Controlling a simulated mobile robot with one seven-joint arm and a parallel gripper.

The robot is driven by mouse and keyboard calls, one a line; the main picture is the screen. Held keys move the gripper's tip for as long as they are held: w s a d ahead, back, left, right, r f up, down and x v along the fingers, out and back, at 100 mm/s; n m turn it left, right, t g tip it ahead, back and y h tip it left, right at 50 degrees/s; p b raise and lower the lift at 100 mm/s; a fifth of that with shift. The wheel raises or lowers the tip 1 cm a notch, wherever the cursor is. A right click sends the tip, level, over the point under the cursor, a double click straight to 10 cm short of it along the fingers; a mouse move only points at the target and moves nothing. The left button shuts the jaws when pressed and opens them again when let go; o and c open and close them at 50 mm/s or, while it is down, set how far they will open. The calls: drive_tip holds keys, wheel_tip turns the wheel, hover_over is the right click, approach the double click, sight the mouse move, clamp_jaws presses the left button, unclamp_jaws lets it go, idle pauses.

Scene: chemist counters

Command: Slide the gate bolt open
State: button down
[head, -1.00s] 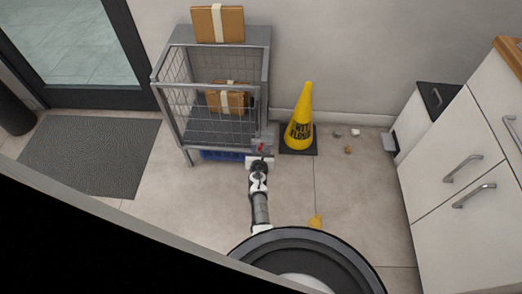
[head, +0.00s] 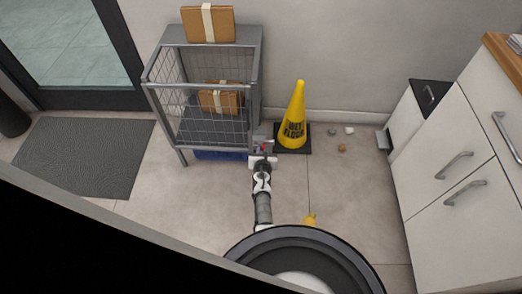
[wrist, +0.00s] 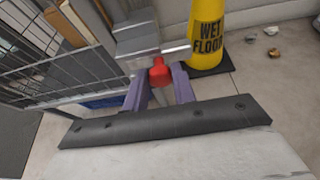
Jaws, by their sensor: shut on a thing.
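The wire cage (head: 200,125) stands by the wall, with its grey mesh gate side (wrist: 50,72) at left in the wrist view. A grey bolt rod (wrist: 172,50) at a plate by the cage's right front corner carries a red knob (wrist: 160,74). My gripper (head: 263,150) is at that corner. In the wrist view its purple fingers (wrist: 160,90) are shut on the red knob, one on each side. The fingers partly hide the knob's lower part.
A yellow wet-floor cone (head: 293,120) stands close right of my gripper. Parcels (head: 208,24) sit on and inside the cage. Small stones (head: 342,148) lie farther right. White drawers (head: 450,170) line the right; the floor between is mostly clear.

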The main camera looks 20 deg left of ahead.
drive_tip(key=c, duration=1.1)
unclamp_jaws()
drive_tip(key=shift+w+d, duration=0.1)
drive_tip(key=shift+d, duration=0.2)
drive_tip(key=shift+c, duration=0.2)
drive_tip(key=shift+a, duration=0.1)
